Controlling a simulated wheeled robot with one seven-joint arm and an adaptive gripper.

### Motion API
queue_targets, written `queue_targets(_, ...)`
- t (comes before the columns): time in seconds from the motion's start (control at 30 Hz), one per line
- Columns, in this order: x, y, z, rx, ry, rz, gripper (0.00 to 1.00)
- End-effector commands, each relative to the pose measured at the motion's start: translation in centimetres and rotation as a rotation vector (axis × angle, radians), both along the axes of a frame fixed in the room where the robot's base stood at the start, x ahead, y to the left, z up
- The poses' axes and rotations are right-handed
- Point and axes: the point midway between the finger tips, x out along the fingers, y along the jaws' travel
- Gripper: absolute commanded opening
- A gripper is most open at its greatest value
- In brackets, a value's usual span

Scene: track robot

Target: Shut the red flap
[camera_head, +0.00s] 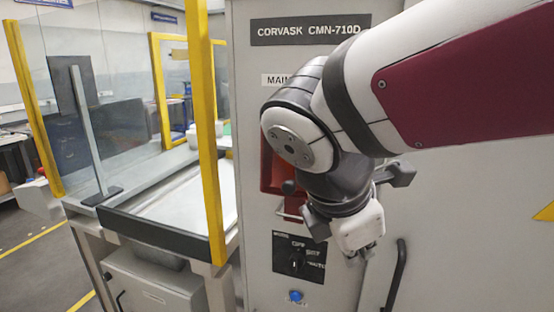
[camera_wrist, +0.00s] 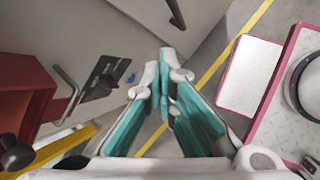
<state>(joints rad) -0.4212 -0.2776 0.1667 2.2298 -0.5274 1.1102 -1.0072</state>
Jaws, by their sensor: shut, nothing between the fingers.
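A red box-like part (camera_head: 269,168) is on the grey cabinet front, left of my wrist and partly hidden by my arm. In the wrist view the red part (camera_wrist: 22,82) is at the left edge, cut off by the frame. It shows a darker red recessed face with a black knob below it. I cannot tell which piece is the flap or how far it stands open. My gripper (camera_wrist: 165,68) is shut and empty, pointing down along the cabinet, right of the red part and apart from it. In the head view its white body (camera_head: 358,232) hangs below my wrist.
A thin metal handle (camera_wrist: 68,90) stands out beside the red part. A black door handle (camera_head: 397,272) is to the right. A yellow post (camera_head: 207,130) stands left.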

Motion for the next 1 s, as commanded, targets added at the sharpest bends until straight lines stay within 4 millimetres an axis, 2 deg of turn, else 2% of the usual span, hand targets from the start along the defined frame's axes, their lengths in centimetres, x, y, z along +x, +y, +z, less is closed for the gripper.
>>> queue_targets(0.03, -0.6, 1.1, 2.2, -0.029, 0.007, 0.074, 0.00)
queue_targets(0.1, -0.8, 2.7, 3.9, -0.072, 0.012, 0.181, 0.00)
queue_targets(0.3, -2.2, 7.4, 8.8, -0.199, 0.029, 0.482, 0.00)
queue_targets(0.5, -4.3, 11.9, 12.4, -0.312, 0.039, 0.735, 0.00)
queue_targets(0.6, -5.1, 13.5, 13.4, -0.347, 0.039, 0.815, 0.00)
queue_targets(0.73, -5.3, 14.4, 13.8, -0.373, 0.041, 0.866, 0.00)
queue_targets(1.0, -3.8, 14.1, 12.0, -0.377, 0.041, 0.874, 0.00)
